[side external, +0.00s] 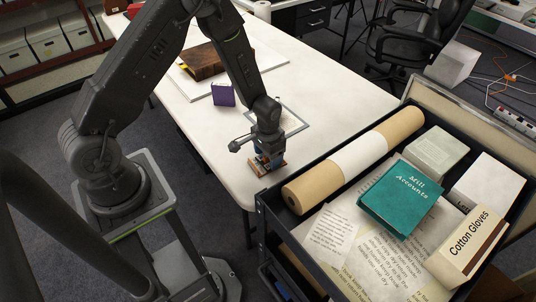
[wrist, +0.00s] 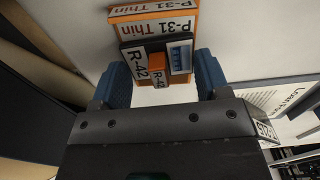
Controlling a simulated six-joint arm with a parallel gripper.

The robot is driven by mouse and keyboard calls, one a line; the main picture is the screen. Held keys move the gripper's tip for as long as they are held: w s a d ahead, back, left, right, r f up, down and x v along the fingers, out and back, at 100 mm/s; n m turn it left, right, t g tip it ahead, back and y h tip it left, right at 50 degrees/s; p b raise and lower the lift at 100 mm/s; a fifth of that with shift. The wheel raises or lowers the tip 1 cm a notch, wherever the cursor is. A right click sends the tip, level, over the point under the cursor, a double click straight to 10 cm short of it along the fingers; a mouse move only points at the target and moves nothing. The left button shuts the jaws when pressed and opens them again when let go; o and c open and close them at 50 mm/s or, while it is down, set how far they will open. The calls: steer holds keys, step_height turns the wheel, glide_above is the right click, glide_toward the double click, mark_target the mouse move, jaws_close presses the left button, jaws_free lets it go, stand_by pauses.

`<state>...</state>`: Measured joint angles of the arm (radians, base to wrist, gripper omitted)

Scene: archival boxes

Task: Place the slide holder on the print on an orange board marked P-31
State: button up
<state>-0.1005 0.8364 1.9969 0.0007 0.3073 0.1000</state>
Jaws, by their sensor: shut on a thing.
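My gripper (side external: 266,152) is low over the white table near its front corner. In the wrist view its blue fingers (wrist: 162,80) are shut on the slide holder (wrist: 158,57), one at each side. The holder covers most of the print's face. I cannot tell whether the holder touches it. In the side view the board (side external: 263,166) is small and partly hidden by my gripper.
A shallow grey-rimmed tray (side external: 299,126) lies just behind my gripper. A purple box (side external: 223,94) and brown book (side external: 205,62) stand farther back. A dark-sided cart close at right carries a paper roll (side external: 312,186), a teal book (side external: 402,197) and a gloves box (side external: 474,240).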

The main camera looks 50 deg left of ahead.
steer(key=shift+f, duration=0.15)
steer(key=o, duration=0.9)
step_height(320, 180, up, 12)
step_height(320, 180, up, 7)
steer(key=t, duration=0.1)
glide_above(266, 163)
steer(key=s+d+r+t, duration=0.1)
steer(key=s+r, duration=0.4)
steer(key=s+d+r+t, duration=0.1)
steer(key=s+r+t, duration=0.1)
steer(key=s+r, duration=0.3)
steer(key=s+d+r+t, duration=0.1)
steer(key=s+r, duration=0.5)
steer(key=shift+s+t, duration=0.3)
steer(key=shift+s, duration=0.05)
